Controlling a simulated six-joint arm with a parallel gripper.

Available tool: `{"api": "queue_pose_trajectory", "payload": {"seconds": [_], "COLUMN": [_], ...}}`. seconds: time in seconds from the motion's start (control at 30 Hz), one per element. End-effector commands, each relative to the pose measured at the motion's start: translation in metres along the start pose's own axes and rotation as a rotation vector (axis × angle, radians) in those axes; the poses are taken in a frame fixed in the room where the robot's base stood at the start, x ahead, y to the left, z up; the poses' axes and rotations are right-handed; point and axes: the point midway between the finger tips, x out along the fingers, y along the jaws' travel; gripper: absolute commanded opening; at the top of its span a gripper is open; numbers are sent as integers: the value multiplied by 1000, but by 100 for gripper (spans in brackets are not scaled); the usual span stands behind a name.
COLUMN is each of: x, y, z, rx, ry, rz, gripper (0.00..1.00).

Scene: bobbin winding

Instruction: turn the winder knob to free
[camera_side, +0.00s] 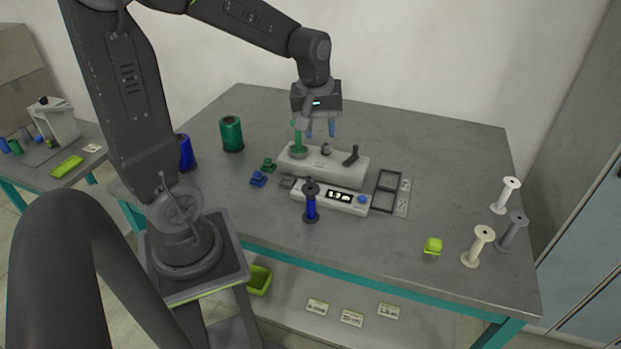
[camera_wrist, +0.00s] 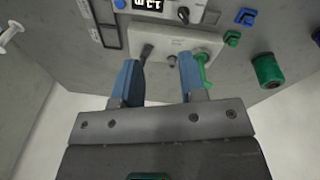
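The winder (camera_side: 343,172) is a pale grey box on the table, also seen in the wrist view (camera_wrist: 165,41). A small dark round knob (camera_side: 326,148) stands on its top, between a green-wound spindle (camera_side: 297,138) and a black lever (camera_side: 351,156). I cannot read any mark at the knob. My gripper (camera_side: 320,128) is above the winder, pointing down. In the wrist view its blue fingertips (camera_wrist: 159,75) are apart with nothing between them touching. The knob (camera_wrist: 171,61) shows beyond the gap, nearer the right finger; the green spindle (camera_wrist: 202,66) is just right of that finger.
A display unit (camera_side: 338,196) with a blue button adjoins the front, with a blue bobbin (camera_side: 311,209) before it. Green (camera_side: 231,134) and blue (camera_side: 186,153) spools stand left. Empty bobbins (camera_side: 478,246) stand right. The table's back right is clear.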

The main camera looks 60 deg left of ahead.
Motion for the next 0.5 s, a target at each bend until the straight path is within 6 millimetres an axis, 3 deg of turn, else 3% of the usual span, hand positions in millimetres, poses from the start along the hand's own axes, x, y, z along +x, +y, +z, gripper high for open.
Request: {"api": "queue_pose_trajectory", "payload": {"seconds": [0.1,0.2,0.33,0.5], "x": [35,55,70,83], "y": [-12,-21,-29,-31], "z": [-36,-54,-66,-66], "rx": [-234,-374,-471,-494], "ry": [-51,-76,-92,-97], "rz": [-62,-96,-120,-127], "gripper": [38,38,38,38]}}
